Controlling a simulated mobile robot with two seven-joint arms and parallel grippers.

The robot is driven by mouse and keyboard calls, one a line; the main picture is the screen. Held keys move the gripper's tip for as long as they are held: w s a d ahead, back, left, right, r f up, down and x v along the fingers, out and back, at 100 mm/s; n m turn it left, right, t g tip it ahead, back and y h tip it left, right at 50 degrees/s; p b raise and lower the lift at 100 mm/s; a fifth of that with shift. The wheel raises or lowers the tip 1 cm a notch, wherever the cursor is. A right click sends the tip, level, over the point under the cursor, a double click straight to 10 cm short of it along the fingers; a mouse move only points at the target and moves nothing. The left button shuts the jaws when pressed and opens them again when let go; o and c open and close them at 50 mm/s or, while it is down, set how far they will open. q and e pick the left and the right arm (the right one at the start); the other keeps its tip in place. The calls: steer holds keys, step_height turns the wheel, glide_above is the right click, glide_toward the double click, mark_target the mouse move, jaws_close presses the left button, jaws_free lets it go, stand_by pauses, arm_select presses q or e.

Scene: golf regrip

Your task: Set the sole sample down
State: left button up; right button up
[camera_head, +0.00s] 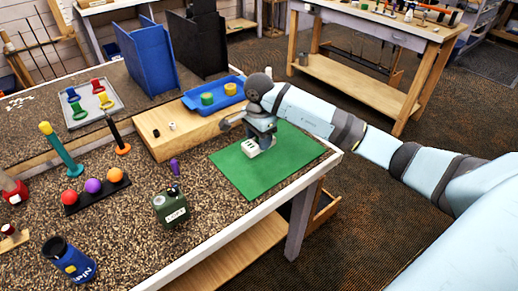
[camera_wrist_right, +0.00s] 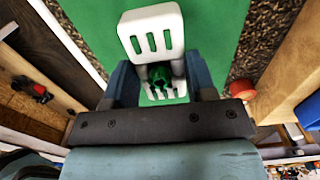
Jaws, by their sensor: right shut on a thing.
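The sole sample (camera_head: 252,148) is a small white piece at the tips of my right gripper (camera_head: 260,137), over the green mat (camera_head: 240,175). In the right wrist view the white sole sample (camera_wrist_right: 153,40) shows slots with green in them. The jaws of my right gripper (camera_wrist_right: 157,85) stand on both sides of it and are shut on it. A dark green part shows at its middle; I cannot tell what it is. I cannot tell whether the sample touches the mat. My left gripper is not in view.
A wooden block (camera_head: 185,134) and a blue tray (camera_head: 228,97) with round pieces lie behind the mat. The mat's front part is bare, near the table's edge.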

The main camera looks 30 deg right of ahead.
step_height(320, 180, down, 5)
steer(key=shift+r, duration=0.2)
steer(key=shift+f, duration=0.2)
steer(key=o, duration=0.9)
steer(key=shift+o, duration=0.2)
steer(key=shift+r, duration=0.1)
